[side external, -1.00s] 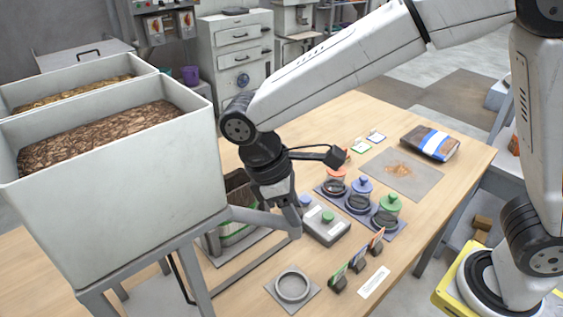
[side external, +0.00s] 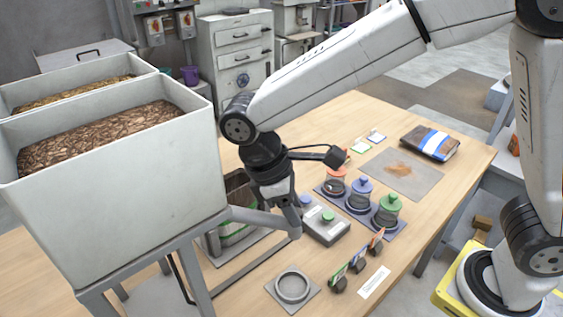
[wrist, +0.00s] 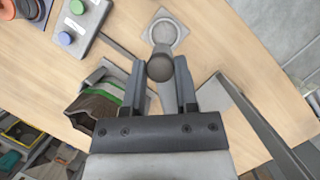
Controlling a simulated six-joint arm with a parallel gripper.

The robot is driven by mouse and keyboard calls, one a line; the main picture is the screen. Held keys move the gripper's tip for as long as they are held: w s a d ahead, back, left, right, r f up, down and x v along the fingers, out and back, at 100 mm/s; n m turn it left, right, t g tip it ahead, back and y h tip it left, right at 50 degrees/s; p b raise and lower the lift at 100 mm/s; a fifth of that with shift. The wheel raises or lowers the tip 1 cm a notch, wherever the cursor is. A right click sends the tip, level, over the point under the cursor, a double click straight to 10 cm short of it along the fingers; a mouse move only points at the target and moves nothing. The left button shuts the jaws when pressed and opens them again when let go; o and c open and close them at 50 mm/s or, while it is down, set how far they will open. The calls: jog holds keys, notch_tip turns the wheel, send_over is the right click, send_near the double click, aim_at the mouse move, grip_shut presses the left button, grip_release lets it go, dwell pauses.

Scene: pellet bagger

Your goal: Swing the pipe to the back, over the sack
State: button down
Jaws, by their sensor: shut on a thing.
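The pipe (side external: 262,219) is a grey tube that runs out from under the near hopper toward my gripper (side external: 295,222). In the wrist view a dark round knob (wrist: 160,68) on the pipe (wrist: 165,98) sits between the fingers of my gripper (wrist: 161,66), which are shut on it. The pipe's outer part points toward the grey ring plate (side external: 292,286), also in the wrist view (wrist: 177,18). The open sack (side external: 238,232), brown with a green band, stands behind the pipe, partly hidden by the hopper and my arm. It shows at lower left in the wrist view (wrist: 98,103).
The pellet-filled hopper (side external: 120,205) stands close on the left. A grey button box (side external: 326,231) is just right of my gripper. The table's near right is mostly clear.

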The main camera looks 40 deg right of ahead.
jog(key=shift+w, duration=0.15)
jog(key=shift+w+a+n+t+h, duration=0.15)
jog(key=shift+w+n+t, duration=0.7)
jog(key=shift+w+n, duration=2)
jog(key=shift+w+d+n+t+h, duration=0.1)
jog(key=shift+w+n+t, duration=0.7)
jog(key=shift+w+n, duration=2)
jog(key=shift+w+a+n+t+h, duration=0.15)
jog(key=shift+w+n+t, duration=0.95)
jog(key=shift+w, duration=3.2)
jog(key=shift+w+n, duration=0.1)
jog(key=shift+n, duration=0.25)
jog(key=shift+c, duration=1.9)
grip_release()
